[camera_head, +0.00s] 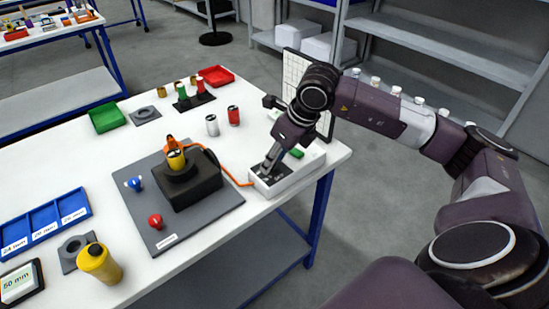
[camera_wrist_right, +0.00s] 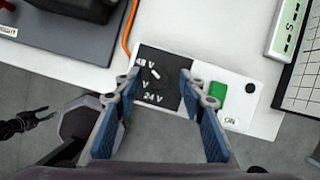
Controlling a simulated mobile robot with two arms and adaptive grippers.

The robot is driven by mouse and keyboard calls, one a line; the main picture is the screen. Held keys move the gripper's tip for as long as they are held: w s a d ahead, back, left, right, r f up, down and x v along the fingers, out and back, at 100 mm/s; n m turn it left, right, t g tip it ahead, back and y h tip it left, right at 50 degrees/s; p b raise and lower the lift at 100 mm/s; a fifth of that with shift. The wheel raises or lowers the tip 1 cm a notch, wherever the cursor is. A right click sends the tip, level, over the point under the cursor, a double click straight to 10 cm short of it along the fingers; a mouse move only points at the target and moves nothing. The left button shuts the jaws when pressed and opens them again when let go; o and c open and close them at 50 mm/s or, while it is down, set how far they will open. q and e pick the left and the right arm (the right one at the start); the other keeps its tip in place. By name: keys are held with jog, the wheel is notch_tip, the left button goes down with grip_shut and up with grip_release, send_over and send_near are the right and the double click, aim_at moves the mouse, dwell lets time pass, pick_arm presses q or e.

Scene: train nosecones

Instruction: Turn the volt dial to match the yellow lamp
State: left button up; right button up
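The volt dial (camera_wrist_right: 156,84) is a dark round knob with a white mark, on a black panel labelled 48 V, 24 V and a partly hidden V value. It sits on a white power box (camera_head: 258,186) at the table's right edge. My right gripper (camera_wrist_right: 158,90) is open above the dial, one finger on each side; contact cannot be told. It also shows in the head view (camera_head: 272,165). A yellow cylindrical piece (camera_head: 176,160) sits in a black block; whether it is the yellow lamp is unclear. My left gripper (camera_wrist_right: 28,120) seems to show at the wrist view's left edge.
A green switch (camera_wrist_right: 218,98) marked ON is beside the right finger. An orange cable (camera_head: 232,172) runs from the black block (camera_head: 190,188) to the box. A white grid panel (camera_head: 294,72) stands behind.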

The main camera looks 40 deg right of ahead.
jog(key=shift+r, duration=0.15)
jog(key=v, duration=1.1)
jog(key=shift+r, duration=0.35)
jog(key=shift+s+d+f, duration=0.1)
jog(key=shift+s, duration=0.1)
